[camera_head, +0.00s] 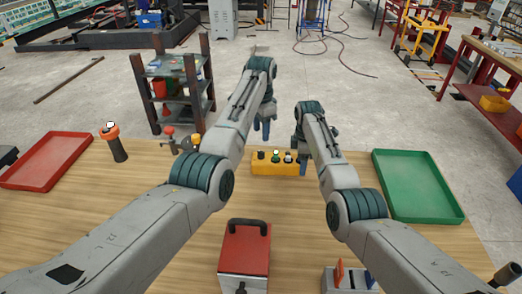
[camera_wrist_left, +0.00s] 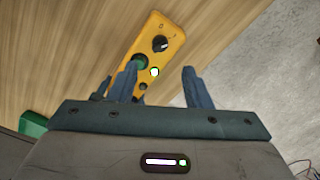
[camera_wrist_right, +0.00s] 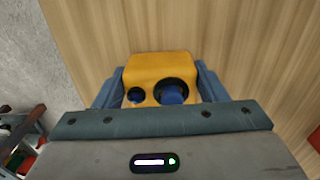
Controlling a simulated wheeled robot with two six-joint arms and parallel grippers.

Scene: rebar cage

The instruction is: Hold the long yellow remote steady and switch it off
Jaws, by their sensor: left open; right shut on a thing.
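The long yellow remote (camera_head: 262,168) lies on the wooden table with dark controls, a green button and a pale spot on top. In the left wrist view, the remote (camera_wrist_left: 172,32) shows a black rotary knob (camera_wrist_left: 160,44), a green button (camera_wrist_left: 140,62) and a bright white-green spot (camera_wrist_left: 154,71). My right gripper (camera_head: 303,168) is shut on the remote's right end; in the right wrist view its fingers flank the yellow body (camera_wrist_right: 160,66). My left gripper (camera_head: 265,130) is open and empty, above the remote's far side. Its fingers (camera_wrist_left: 160,85) partly cover the remote.
A red tray (camera_head: 18,178) lies at the left, beside a black-and-orange handheld object (camera_head: 117,150). A green tray (camera_head: 440,208) lies at the right. A red box with a black handle (camera_head: 245,250) stands at the front. A dark shelf rack (camera_head: 190,85) stands beyond the table.

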